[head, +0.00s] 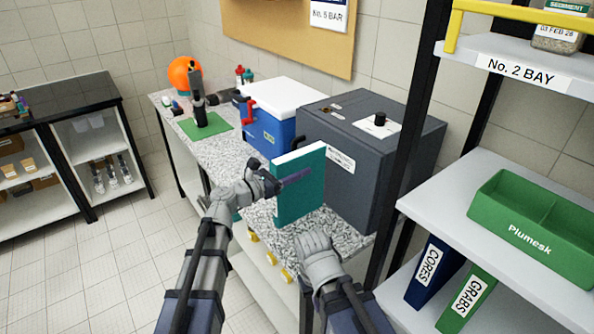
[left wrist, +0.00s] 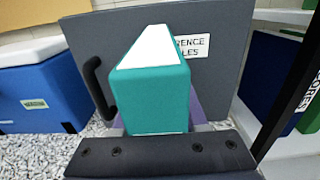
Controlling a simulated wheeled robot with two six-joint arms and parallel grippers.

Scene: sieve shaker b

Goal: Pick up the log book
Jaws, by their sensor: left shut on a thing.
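The log book is a teal, thick book with white page edges (head: 301,188). It stands upright over the speckled counter (head: 222,160), in front of a dark grey cabinet. My left gripper (head: 290,178) is shut on the log book from its left side. In the left wrist view the log book (left wrist: 158,90) fills the middle, between the fingers, with its white page edges facing up. I cannot tell whether its bottom edge touches the counter. My right arm (head: 322,268) shows at the lower middle; its fingertips cannot be made out.
The dark grey cabinet (head: 362,170) stands just behind the book. At right, a shelf post (head: 408,140) and a green bin (head: 530,228) stand close.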

